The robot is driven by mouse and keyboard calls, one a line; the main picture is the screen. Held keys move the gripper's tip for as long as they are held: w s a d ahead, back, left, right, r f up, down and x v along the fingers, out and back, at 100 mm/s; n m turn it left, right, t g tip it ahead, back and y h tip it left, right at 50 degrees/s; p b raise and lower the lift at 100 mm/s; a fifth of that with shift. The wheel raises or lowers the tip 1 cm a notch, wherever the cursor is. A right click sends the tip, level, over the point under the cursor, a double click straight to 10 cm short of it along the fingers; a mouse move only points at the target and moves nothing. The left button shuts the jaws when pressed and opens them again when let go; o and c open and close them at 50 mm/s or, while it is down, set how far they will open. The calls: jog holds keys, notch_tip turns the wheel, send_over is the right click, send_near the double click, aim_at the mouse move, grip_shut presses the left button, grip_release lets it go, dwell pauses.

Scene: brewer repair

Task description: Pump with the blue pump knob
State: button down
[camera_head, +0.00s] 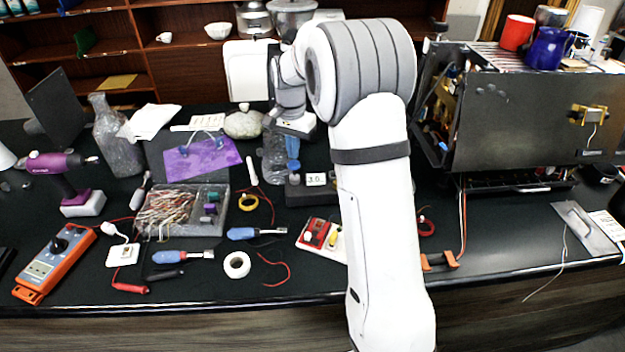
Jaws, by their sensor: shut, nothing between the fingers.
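The blue pump knob (293,146) stands upright at the back middle of the bench, on a small dark unit (318,192) whose label reads 3.0. My gripper (296,127) is at the end of my white arm, which reaches forward and bends down over the bench. It is directly above the blue knob, pointing down, shut with nothing held. Its fingertips are hard to make out, and I cannot tell whether they touch the knob. A clear bottle (273,158) stands just left of the knob. My arm hides the bench to the right of the unit.
A large black brewer (535,125) with an open side stands at right, with a red mug (516,33) and blue pot (548,48) on top. A parts box (180,210), screwdrivers (255,233), a purple drill (62,170) and an orange meter (55,262) crowd the left.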

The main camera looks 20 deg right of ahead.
aim_at(294, 162)
jog(key=shift+f+b, duration=1.45)
jog(key=shift+f, duration=1.05)
jog(key=shift+r+p, duration=1.75)
jog(key=shift+r, duration=0.8)
jog(key=shift+f, duration=0.15)
dwell(0.6)
dwell(2.1)
